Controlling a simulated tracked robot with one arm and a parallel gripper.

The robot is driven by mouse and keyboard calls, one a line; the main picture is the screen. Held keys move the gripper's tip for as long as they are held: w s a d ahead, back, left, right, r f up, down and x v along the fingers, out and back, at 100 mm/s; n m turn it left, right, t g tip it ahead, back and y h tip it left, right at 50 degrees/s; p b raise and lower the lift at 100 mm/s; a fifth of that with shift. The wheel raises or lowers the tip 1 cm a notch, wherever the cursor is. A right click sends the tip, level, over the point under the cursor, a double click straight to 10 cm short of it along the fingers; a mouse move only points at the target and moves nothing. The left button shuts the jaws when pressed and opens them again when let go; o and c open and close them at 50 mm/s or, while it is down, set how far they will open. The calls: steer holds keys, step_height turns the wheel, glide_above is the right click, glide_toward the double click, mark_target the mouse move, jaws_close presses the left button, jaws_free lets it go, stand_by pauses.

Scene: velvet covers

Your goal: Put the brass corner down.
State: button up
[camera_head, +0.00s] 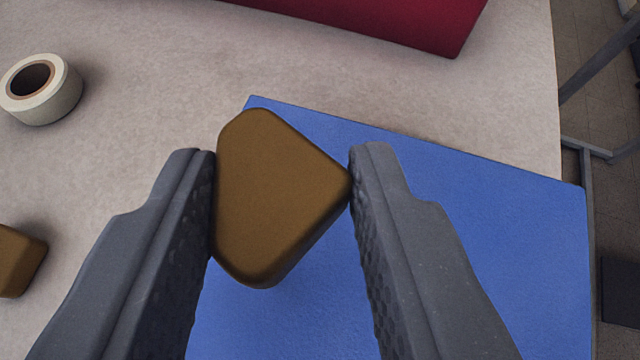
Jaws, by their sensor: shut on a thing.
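The brass corner (275,195) is a brown-gold, rounded triangular block in the middle of the view. My gripper (282,180) is shut on it. The left finger lies along its flat left side, and the right finger touches its right-hand point. The block shows above a blue mat (500,240). I cannot tell how high it is above the mat, or whether it touches it.
A roll of tape (58,100) lies at the upper left of the pale table (140,160). A second brown block (15,262) is cut off at the left edge. A dark red velvet piece (420,22) lies at the top. The table's right edge is near the mat.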

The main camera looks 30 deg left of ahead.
mark_target(301, 268)
steer(key=shift+w+f, duration=0.2)
steer(key=shift+f, duration=0.1)
step_height(301, 268, down, 3)
steer(key=shift+f, duration=0.1)
steer(key=o, duration=0.9)
steer(key=shift+o, duration=0.2)
steer(key=v, duration=1)
steer(key=shift+s+d+r, duration=0.15)
steer(key=shift+s+r, duration=0.05)
steer(key=shift+r, duration=0.15)
steer(key=shift+s+d+r, duration=0.25)
steer(key=shift+s+d, duration=0.1)
steer(key=shift+s, duration=0.2)
